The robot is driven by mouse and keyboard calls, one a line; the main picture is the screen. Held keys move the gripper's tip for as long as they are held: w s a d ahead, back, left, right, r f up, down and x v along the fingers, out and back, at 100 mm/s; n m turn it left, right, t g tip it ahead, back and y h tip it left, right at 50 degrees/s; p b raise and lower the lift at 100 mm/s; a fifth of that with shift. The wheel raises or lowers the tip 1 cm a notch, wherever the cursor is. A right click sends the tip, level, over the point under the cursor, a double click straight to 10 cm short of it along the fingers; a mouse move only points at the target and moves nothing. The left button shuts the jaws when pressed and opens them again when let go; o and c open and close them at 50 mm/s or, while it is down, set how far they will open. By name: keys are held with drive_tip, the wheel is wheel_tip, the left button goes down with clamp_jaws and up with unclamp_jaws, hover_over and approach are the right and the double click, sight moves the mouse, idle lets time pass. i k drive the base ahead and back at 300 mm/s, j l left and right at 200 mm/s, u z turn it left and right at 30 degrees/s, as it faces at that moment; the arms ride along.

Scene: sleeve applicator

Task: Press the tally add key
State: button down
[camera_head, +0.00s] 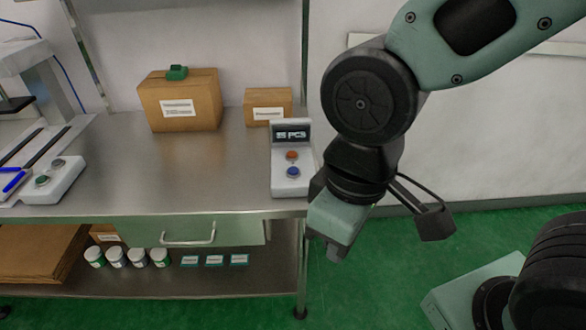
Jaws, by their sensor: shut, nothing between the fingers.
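The tally counter (291,160) is a pale box standing near the right end of the metal bench. Its upright display (291,135) reads something like "15 PCS". Below the display are an orange-red key (292,155) and, nearer the front, a blue key (293,172). No marking on either key is readable, so I cannot tell which one is the add key. My gripper (333,252) hangs to the right of and in front of the counter, past the bench's right edge. It points down, is shut and empty, and is apart from the counter.
The steel bench (200,180) has clear room left of the counter. Cardboard boxes (180,100) (268,104) stand behind. A two-button box (48,180) sits beside a machine at left. A drawer handle (188,238) sticks out in front. Jars and small packs lie on the lower shelf (200,285).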

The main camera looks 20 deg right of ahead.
sight(292, 170)
drive_tip(key=i+j+z, duration=0.1)
drive_tip(key=j+z, duration=0.95)
drive_tip(key=i+l, duration=0.05)
